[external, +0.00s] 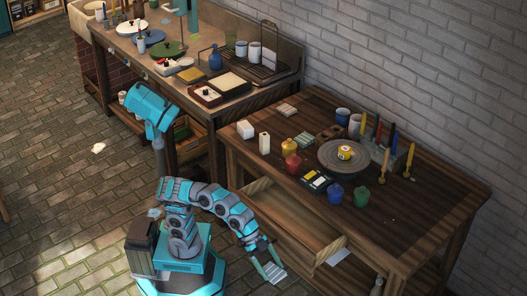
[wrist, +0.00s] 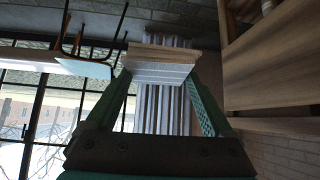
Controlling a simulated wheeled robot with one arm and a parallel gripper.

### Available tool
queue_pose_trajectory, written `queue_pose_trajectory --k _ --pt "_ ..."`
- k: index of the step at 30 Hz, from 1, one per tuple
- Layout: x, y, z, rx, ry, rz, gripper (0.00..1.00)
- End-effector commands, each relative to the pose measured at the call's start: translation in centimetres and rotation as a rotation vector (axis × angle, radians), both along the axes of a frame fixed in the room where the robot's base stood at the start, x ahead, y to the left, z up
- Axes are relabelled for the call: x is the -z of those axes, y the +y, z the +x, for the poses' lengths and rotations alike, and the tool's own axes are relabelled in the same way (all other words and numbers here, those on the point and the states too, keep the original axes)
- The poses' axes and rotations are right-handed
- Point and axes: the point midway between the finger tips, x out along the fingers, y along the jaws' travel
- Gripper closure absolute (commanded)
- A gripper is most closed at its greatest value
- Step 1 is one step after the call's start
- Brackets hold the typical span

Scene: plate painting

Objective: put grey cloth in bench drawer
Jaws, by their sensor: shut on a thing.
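My gripper (external: 266,264) is low in front of the wooden bench (external: 440,178). It is shut on a folded, light grey cloth (external: 275,273). In the wrist view the cloth (wrist: 160,66) is a flat layered block between both green fingertips (wrist: 163,75). The bench drawer (external: 290,222) is pulled out, and the part of its inside that shows looks empty. The cloth is outside the drawer, in front of it and below its rim. In the wrist view wooden panels (wrist: 268,75) stand close on the right, apart from the cloth.
A second workbench (external: 190,50) with plates stands behind. The brick floor (external: 60,170) to the left is mostly clear.

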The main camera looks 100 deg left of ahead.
Motion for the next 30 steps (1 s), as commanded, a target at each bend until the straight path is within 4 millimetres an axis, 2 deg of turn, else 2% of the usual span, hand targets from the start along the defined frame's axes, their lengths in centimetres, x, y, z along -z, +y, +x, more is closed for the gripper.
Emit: queue_pose_trajectory --k 4,6,13,20,23,26,30 --pt "1.4 -0.5 -0.8 0.006 0.000 0.000 0.76" --pt "0.4 0.1 0.1 0.008 0.004 -0.001 0.76" --pt "-1.4 1.9 2.1 0.025 0.013 0.000 0.76" --pt "-3.8 4.8 4.7 0.045 0.021 -0.002 0.76" --pt "-5.3 6.8 6.3 0.052 0.021 -0.005 0.76" --pt "-7.3 9.7 8.1 0.060 0.017 -0.007 0.76" --pt "-9.9 14.6 10.6 0.068 0.007 -0.009 0.76"
